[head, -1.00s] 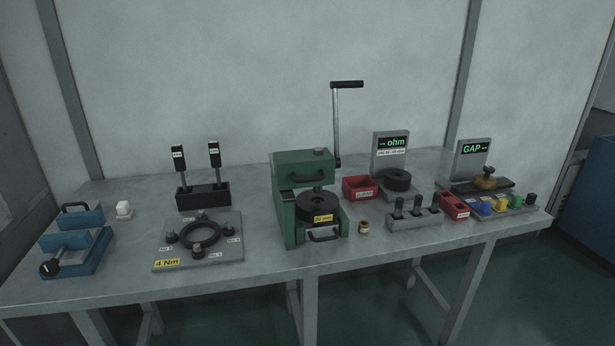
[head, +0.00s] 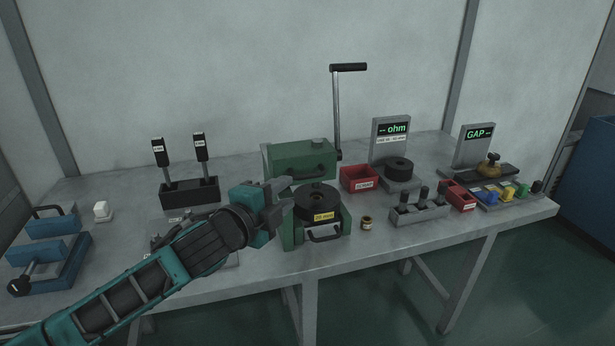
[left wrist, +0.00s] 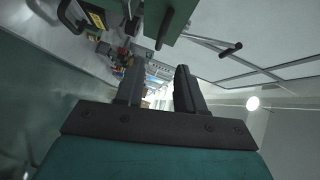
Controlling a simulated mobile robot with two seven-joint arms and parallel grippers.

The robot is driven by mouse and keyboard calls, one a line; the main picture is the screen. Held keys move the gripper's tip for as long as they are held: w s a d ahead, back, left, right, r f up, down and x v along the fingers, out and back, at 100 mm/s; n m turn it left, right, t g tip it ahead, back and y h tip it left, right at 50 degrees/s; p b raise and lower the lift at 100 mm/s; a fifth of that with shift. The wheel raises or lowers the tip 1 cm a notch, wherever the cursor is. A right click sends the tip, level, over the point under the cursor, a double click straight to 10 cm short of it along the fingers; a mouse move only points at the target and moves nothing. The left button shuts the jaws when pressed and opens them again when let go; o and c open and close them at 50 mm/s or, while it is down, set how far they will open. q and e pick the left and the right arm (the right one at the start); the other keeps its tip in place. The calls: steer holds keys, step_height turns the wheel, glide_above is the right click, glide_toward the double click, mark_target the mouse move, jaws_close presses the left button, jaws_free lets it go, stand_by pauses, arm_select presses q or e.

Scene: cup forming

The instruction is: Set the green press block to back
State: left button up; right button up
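The green press (head: 290,232) stands in the middle of the table. Its upper green block (head: 298,160) has a dark handle on its front and sits above and behind a black round die (head: 318,200) with a yellow label. My left gripper (head: 287,194) is at the left side of the press, in front of the block's lower left part. In the left wrist view my gripper (left wrist: 160,72) has its two fingers apart with nothing between them, and green press parts (left wrist: 164,18) show beyond the fingertips. I cannot tell whether a finger touches the press. My right gripper is not in view.
A tall crank lever (head: 338,110) rises at the press's right. A red bin (head: 359,178) and a small brass ring (head: 367,222) are to its right. My arm partly covers a grey plate fixture (head: 225,259). A black holder (head: 190,193) with two tools stands behind.

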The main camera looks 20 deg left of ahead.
mark_target(309, 177)
arm_select(q)
steer(key=x, duration=1)
steer(key=shift+a, duration=0.1)
jaws_close()
stand_by(0.3)
